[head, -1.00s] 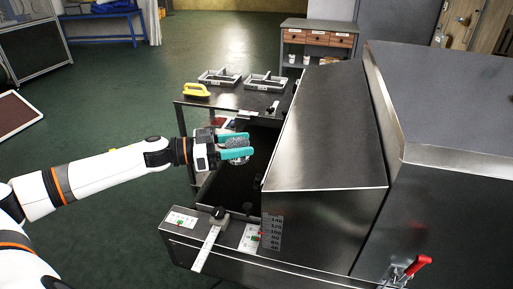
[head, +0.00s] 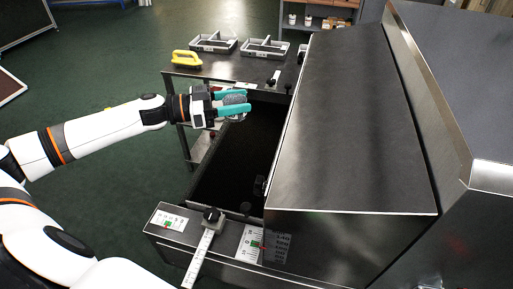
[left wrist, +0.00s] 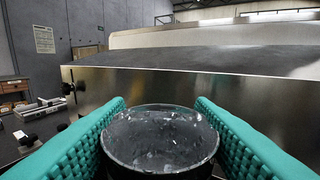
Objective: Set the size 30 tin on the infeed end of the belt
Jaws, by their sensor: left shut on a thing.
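A round metal tin (left wrist: 160,138) with a grey speckled top sits between the teal fingers of my left gripper (left wrist: 160,130) in the left wrist view. The gripper is shut on it. In the head view the left gripper (head: 233,104) holds the tin (head: 235,97) above the far left part of the dark belt (head: 243,150). The tin's size marking cannot be read. The belt runs beside the sloped metal dryer hood (head: 345,110). My right gripper is not in view.
A ruler guide (head: 203,245) with a black knob stands at the near end frame. The visible belt is bare.

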